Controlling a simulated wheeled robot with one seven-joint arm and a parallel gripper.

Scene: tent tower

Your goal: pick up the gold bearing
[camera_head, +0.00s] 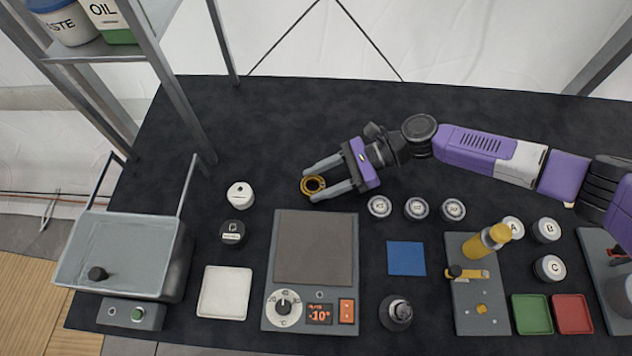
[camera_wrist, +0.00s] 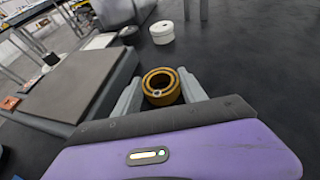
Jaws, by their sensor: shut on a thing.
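The gold bearing (camera_head: 313,185) is a small ring with a dark hole, above the black table top just behind the hot plate. My gripper (camera_head: 328,177) comes in from the right, and its two grey fingers are shut on the bearing at their tips. In the wrist view the gold bearing (camera_wrist: 161,86) sits between the two fingers of my gripper (camera_wrist: 160,92), touching or very near both. I cannot tell whether the bearing rests on the table or is raised a little.
The hot plate (camera_head: 314,245) stands in front of the bearing. A white container (camera_head: 240,195) and a black one (camera_head: 233,233) stand to the left. Several round weights (camera_head: 417,208) lie to the right under my arm. The table behind (camera_head: 270,120) is clear.

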